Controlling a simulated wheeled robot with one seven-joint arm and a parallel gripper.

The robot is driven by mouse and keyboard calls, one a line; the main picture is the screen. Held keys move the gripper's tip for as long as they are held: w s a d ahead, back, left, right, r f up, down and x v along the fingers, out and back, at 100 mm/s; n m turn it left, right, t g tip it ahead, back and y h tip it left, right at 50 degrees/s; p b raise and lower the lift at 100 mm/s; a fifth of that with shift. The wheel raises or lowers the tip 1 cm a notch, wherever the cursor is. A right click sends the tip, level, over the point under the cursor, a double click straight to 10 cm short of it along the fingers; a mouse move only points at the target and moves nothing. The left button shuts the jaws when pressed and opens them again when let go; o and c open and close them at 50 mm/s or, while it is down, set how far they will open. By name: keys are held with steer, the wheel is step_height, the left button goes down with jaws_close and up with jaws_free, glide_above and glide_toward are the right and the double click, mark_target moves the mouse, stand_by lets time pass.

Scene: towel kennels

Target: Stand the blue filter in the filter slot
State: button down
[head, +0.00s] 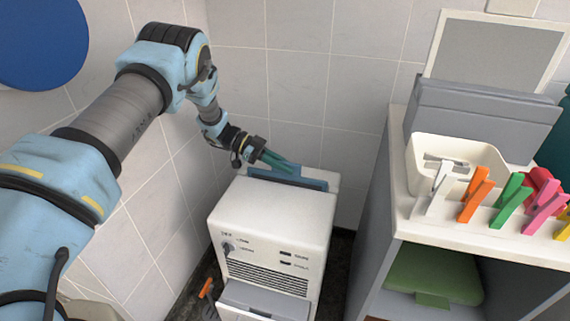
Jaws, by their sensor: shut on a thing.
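The white machine (275,212) stands on the floor against the tiled wall, with a knob, small labels and a grille on its front. The blue filter (290,180) is at the rear of the machine's top, low and seen as a narrow blue strip. My gripper (288,167) reaches in from the upper left, with its teal fingers shut on the filter's upper part. The filter slot is hidden behind the filter and the fingers, so I cannot tell how deep the filter sits in it.
A shelf unit (397,185) stands at the right, holding a white bin (418,150), several coloured clothespins (474,196), grey panels (480,118) and a green item (435,277) below. An orange item (206,288) lies low at the machine's left. The machine's front top is clear.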

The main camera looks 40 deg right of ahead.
mark_target(285, 175)
steer(key=shift+f+b, duration=0.55)
steer(key=shift+f, duration=0.55)
steer(key=shift+s+a+f, duration=0.1)
steer(key=shift+s+f, duration=0.05)
steer(key=shift+f, duration=0.4)
steer(key=c, duration=0.8)
jaws_free()
steer(key=shift+b, duration=0.3)
steer(key=v, duration=0.7)
steer(key=shift+d+r, duration=0.25)
steer(key=shift+r, duration=0.15)
steer(key=shift+w+a+r, duration=0.25)
steer(key=shift+w+r, duration=0.1)
steer(key=shift+w, duration=0.05)
steer(key=shift+s, duration=0.15)
